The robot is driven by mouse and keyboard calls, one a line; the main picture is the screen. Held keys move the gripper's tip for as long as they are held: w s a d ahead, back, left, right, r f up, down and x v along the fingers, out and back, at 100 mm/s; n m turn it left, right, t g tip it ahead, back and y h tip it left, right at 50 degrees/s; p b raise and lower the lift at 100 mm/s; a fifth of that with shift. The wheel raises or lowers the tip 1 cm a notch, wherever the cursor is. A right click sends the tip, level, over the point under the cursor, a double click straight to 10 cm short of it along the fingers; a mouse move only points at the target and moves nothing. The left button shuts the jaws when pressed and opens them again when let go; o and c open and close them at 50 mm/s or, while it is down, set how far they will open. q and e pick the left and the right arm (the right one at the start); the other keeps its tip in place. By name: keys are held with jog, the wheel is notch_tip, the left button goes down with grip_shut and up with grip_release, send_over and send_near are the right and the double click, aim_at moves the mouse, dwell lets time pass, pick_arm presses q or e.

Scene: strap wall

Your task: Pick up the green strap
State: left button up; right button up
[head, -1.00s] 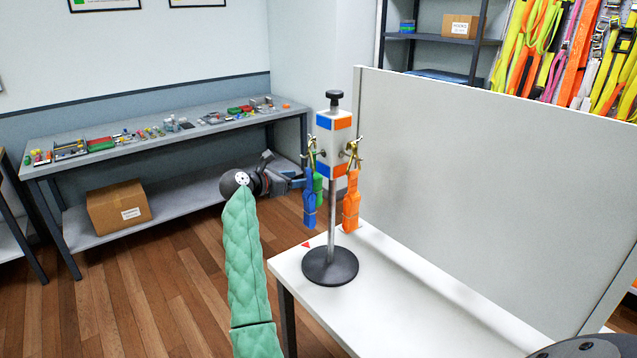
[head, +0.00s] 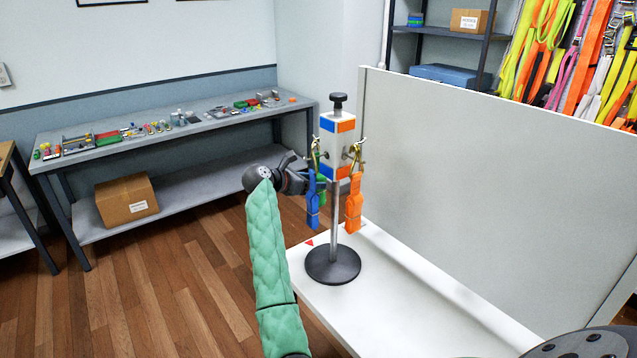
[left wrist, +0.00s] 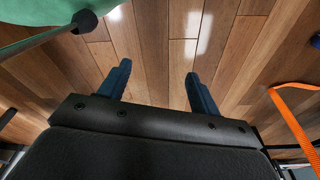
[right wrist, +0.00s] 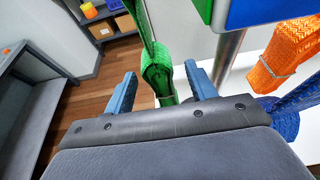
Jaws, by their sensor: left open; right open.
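The green strap (right wrist: 158,72) hangs folded from the stand's head. In the right wrist view it hangs between the two fingers of my right gripper (right wrist: 161,78), which is open. In the head view the green strap (head: 321,188) shows only in part behind the blue strap (head: 313,208). My right gripper (head: 306,183) is beside these straps, on the left of the stand. My left gripper (left wrist: 157,80) is open and empty above the wooden floor, seen only in its own wrist view.
The stand (head: 333,264) has a round black base on a white table (head: 400,305). An orange strap (head: 354,203) hangs on its right side. A grey panel (head: 480,170) rises behind the table. A shelf with small parts (head: 200,190) stands at the back left.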

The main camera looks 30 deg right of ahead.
pick_arm(q)
jog(key=shift+s+a+f+p, duration=0.5)
jog(key=shift+s+f, duration=0.2)
jog(key=shift+f, duration=0.1)
jog(key=shift+s+a+f+p, duration=0.35)
jog(key=shift+s+a+f, duration=0.1)
jog(key=shift+s+f, duration=0.3)
pick_arm(e)
jog(key=shift+x, duration=1.6)
pick_arm(q)
jog(key=shift+w+f, duration=0.1)
pick_arm(e)
jog(key=shift+w, duration=0.1)
jog(key=c, duration=1.1)
